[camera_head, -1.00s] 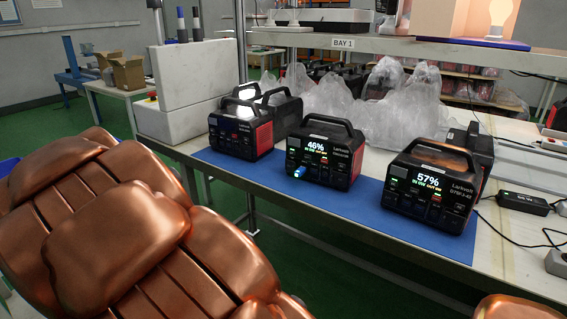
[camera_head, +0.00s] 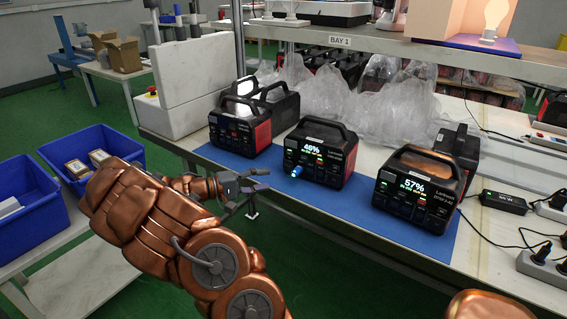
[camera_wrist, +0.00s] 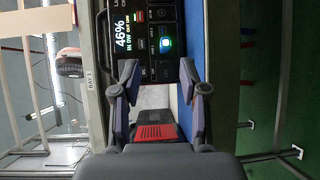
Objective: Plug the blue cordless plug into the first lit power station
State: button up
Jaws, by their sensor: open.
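The middle power station (camera_head: 322,153) has a lit display reading 46% and stands on the blue mat. The blue plug (camera_head: 296,171) sits at the lower left of its front face and points outward. How deep it sits cannot be told. In the wrist view, the 46% station (camera_wrist: 140,35) fills the top, turned sideways, with a glowing blue-green spot (camera_wrist: 166,44) on its front. My gripper (camera_head: 263,180) is open and empty, left of the plug and apart from it. Its two fingers (camera_wrist: 158,78) show spread in the wrist view, with nothing between them.
A station reading 57% (camera_head: 417,190) stands to the right. Another station (camera_head: 239,131) without a bright percentage stands to the left. Blue bins (camera_head: 35,222) are at far left. Chargers and cables (camera_head: 503,202) lie at right. A shelf (camera_head: 400,47) spans the back.

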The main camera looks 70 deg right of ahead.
aim_at(286, 166)
jog(key=shift+n+h, duration=0.3)
jog(key=shift+h, duration=0.4)
jog(key=shift+s+d+f+p, duration=0.3)
jog(key=shift+s+d, duration=0.25)
jog(key=shift+d, duration=1)
jog(key=shift+s+d+f+p, duration=0.25)
jog(key=shift+s+d, duration=0.3)
jog(key=shift+d, duration=1)
jog(key=shift+s+d+f+p, duration=0.3)
jog(key=shift+s+d, duration=0.25)
jog(key=shift+d, duration=1)
jog(key=shift+f, duration=0.1)
jog(key=c, duration=0.8)
